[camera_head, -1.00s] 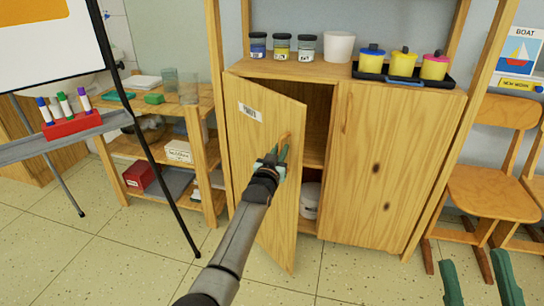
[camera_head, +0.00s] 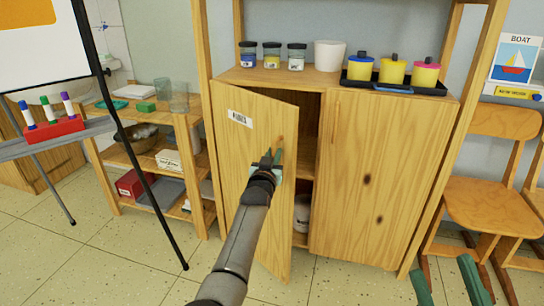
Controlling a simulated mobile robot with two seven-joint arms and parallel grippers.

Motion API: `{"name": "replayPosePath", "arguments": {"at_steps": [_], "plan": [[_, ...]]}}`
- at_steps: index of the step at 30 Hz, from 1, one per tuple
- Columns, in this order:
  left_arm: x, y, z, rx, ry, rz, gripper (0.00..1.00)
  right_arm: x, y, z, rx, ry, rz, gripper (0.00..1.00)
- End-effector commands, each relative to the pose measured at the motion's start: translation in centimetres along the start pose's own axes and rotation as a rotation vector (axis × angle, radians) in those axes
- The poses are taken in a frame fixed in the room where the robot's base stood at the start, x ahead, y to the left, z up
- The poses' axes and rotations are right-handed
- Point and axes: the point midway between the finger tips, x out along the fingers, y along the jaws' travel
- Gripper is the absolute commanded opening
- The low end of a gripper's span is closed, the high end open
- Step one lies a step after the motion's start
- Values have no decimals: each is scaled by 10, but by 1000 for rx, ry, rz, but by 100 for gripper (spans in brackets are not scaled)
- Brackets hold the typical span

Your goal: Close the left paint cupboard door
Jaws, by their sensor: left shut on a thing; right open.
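The left paint cupboard door (camera_head: 240,165) is light wood with a small white label near its top. It stands part way open, hinged at the left, with a dark gap between its free edge and the closed right door (camera_head: 368,190). My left gripper (camera_head: 275,160) reaches in from below and is shut on the left door's handle (camera_head: 281,142), at the door's free side. The fingers hide most of the handle. My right gripper (camera_head: 448,272) is open and empty at the bottom right edge, its fingertips apart, away from the cupboard.
Jars, a white pot and a black tray (camera_head: 440,90) of paint pots stand on the cupboard top. An easel (camera_head: 150,170) and low shelf (camera_head: 190,125) are to the left. Wooden chairs (camera_head: 495,210) stand at the right. The floor in front is clear.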

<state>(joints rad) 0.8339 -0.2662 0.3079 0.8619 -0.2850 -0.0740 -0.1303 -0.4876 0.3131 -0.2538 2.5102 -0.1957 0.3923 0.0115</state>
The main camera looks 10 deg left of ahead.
Motion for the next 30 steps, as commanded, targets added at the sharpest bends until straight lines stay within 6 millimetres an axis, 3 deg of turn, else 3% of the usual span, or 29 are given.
{"name": "replayPosePath", "arguments": {"at_steps": [10, 11, 14, 30], "plan": [[1, -4, -3, 2, 6, -6, 0, 0, 0, 0, 2, 0, 3, 50], [1, -4, -3, 2, 6, -6, 18, 0, 0, 0, 2, 0, 3, 50], [1, -3, -3, 2, 6, -5, 29, 0, 0, 0, 2, 0, 3, 50], [0, 2, -2, 0, 4, 2, 30, 0, 0, 0, 1, 0, 3, 50]]}}
